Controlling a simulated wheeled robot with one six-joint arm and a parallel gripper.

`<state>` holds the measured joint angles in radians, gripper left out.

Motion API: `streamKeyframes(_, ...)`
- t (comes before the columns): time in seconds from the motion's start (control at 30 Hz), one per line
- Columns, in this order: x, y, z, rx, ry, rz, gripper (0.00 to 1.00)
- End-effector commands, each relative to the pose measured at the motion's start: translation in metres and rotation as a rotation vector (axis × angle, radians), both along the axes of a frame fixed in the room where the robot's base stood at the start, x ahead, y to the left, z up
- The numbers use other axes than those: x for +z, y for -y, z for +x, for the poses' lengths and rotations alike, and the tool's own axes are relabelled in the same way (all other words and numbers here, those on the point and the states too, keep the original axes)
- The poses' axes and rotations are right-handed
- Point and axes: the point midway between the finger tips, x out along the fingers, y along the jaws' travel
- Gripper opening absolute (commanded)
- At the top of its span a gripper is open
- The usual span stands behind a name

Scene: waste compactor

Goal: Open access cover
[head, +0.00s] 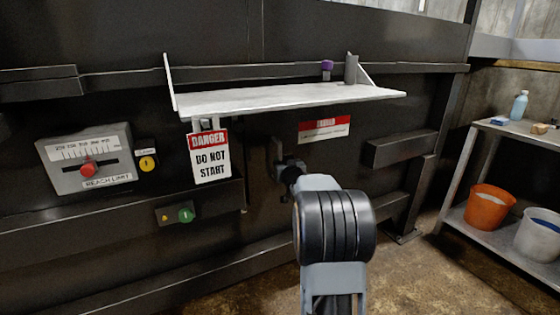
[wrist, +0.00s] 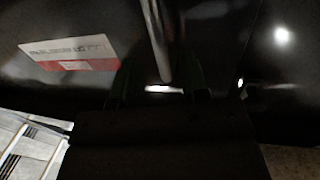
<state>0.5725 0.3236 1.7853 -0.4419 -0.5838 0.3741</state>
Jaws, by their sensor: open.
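A dark panel on the compactor wall carries a red and white label (head: 324,128); it looks like the access cover, but its edges blend into the wall. In the wrist view the label (wrist: 75,54) appears upside down at the upper left. My gripper (head: 281,168) is at the dark wall, below and left of the label, partly hidden by my arm. In the wrist view my gripper (wrist: 160,88) is open, with a grey metal bar (wrist: 158,38) reaching between its dark fingers. I cannot tell whether they touch it.
A white shelf (head: 290,99) juts out above my gripper, with a purple item (head: 327,65) at its back. A danger tag (head: 209,157) hangs below its left end. A reach-limit panel (head: 88,160) and a green button (head: 186,215) are left. A bench (head: 515,131) stands right.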

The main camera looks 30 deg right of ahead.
Motion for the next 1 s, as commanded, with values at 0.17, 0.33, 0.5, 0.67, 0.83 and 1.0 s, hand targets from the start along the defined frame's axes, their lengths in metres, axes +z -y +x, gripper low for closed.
streamKeyframes(0.17, -0.001, 0.007, 0.024, 0.002, 0.000, 0.000, 0.41)
streamKeyframes(0.33, 0.000, 0.011, 0.037, 0.003, 0.000, 0.000, 0.41)
streamKeyframes(0.5, 0.000, 0.013, 0.043, 0.003, -0.001, 0.001, 0.41)
streamKeyframes(0.67, 0.000, 0.013, 0.044, 0.002, 0.000, 0.001, 0.41)
streamKeyframes(0.83, 0.000, 0.013, 0.043, 0.003, 0.000, 0.000, 0.38)
streamKeyframes(1.0, 0.000, 0.013, 0.043, 0.002, 0.000, 0.000, 0.22)
